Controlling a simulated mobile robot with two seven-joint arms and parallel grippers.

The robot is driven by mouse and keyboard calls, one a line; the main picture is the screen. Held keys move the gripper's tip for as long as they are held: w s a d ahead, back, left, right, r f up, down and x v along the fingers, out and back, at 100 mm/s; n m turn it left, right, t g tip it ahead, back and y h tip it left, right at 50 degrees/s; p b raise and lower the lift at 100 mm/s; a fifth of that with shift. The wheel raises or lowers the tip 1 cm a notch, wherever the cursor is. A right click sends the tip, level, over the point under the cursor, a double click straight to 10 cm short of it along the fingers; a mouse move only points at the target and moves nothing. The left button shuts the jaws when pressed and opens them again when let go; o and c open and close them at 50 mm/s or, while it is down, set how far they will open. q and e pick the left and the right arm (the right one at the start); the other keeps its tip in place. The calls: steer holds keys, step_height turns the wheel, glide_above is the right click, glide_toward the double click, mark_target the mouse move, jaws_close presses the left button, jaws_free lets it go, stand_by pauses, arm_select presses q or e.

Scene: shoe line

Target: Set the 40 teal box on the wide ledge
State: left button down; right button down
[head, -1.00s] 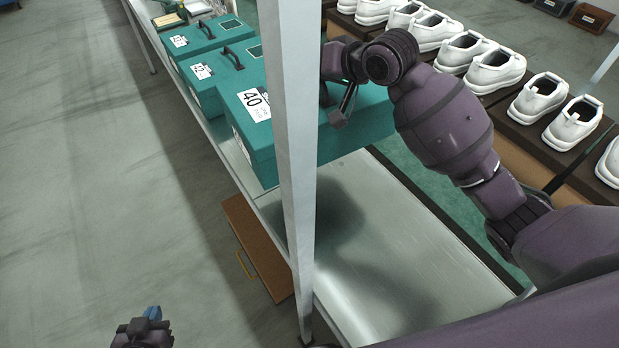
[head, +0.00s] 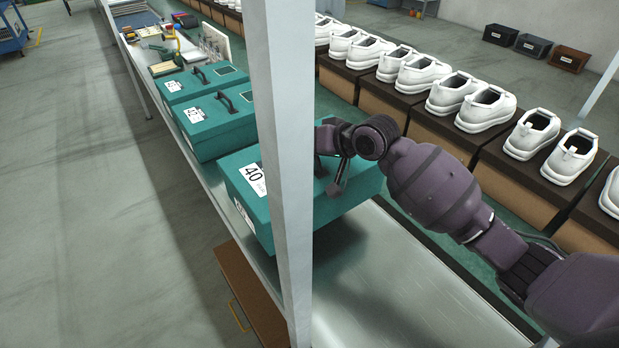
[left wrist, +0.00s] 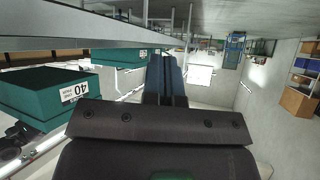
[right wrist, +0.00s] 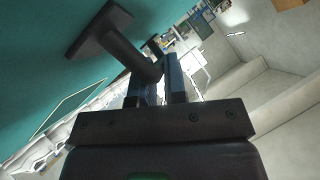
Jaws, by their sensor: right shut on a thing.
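The teal box labelled 40 (head: 240,208) is over the near part of the long metal ledge (head: 375,290), partly hidden by a grey post. A shadow lies beneath its right side; I cannot tell whether its bottom touches. My right gripper (head: 333,178) is shut on the box's dark handle. In the right wrist view its fingers (right wrist: 157,88) are at the handle (right wrist: 125,45), against the teal lid. My left gripper (left wrist: 166,78) is shut and empty in the left wrist view, outside the head view. That view also shows the 40 box (left wrist: 45,98).
The grey post (head: 282,150) stands in front of the ledge. Two more teal boxes (head: 215,130) (head: 200,85) stand farther along. White shoes (head: 420,75) on brown boxes line the right side. A brown box (head: 245,290) is below the ledge. Near ledge is bare.

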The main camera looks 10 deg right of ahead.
mark_target(308, 159)
step_height(308, 159, down, 3)
steer(key=shift+f, duration=0.5)
step_height(308, 159, down, 4)
steer(key=shift+f+b, duration=0.25)
steer(key=shift+b, duration=0.45)
steer(key=shift+f, duration=0.25)
steer(key=c, duration=1.6)
jaws_free()
steer(key=shift+f, duration=0.2)
steer(key=o, duration=0.4)
